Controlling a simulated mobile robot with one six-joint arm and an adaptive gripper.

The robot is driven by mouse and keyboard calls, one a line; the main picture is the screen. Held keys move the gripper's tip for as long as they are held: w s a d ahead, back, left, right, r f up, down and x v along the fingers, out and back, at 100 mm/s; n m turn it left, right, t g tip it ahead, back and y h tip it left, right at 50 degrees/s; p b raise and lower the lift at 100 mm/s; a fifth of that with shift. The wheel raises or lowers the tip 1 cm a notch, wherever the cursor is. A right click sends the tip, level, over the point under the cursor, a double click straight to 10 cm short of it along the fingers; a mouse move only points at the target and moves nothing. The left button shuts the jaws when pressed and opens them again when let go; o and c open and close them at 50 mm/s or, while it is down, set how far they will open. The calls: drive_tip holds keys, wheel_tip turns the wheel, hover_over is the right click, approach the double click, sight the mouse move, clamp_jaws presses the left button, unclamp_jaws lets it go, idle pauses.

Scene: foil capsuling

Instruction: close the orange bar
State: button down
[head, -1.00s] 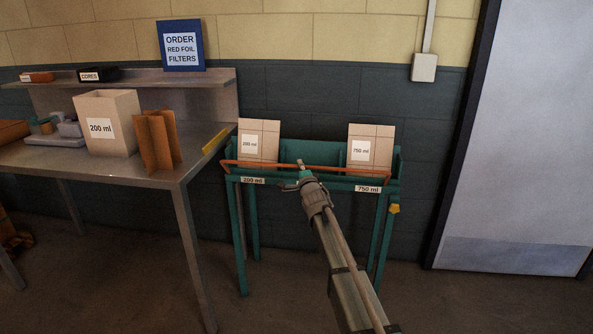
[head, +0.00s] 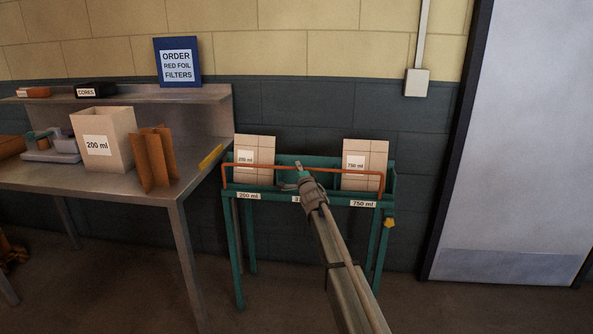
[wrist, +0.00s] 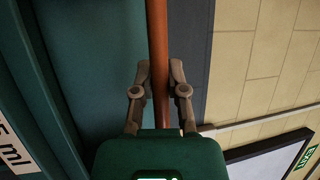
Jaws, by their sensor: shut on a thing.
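The orange bar (head: 340,172) runs across the front of the green rack (head: 295,198), raised above the rack's front edge in the head view. My gripper (head: 299,167) is at the bar's middle. In the wrist view the bar (wrist: 157,60) passes between the two fingers of my gripper (wrist: 160,82), which are shut on it. Two cartons stand in the rack behind the bar: a 200 ml one (head: 262,146) at left and a 750 ml one (head: 372,158) at right. My arm hides part of the rack's middle label.
A metal table (head: 110,188) stands left of the rack, with a 200 ml carton (head: 115,130) and brown dividers (head: 153,160) on it. A blue sign (head: 178,62) stands on its shelf. A grey door (head: 520,150) is at the right.

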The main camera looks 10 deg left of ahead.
idle(0.3)
drive_tip(key=c, duration=0.6)
unclamp_jaws()
drive_tip(key=shift+f, duration=0.1)
drive_tip(key=shift+c, duration=0.2)
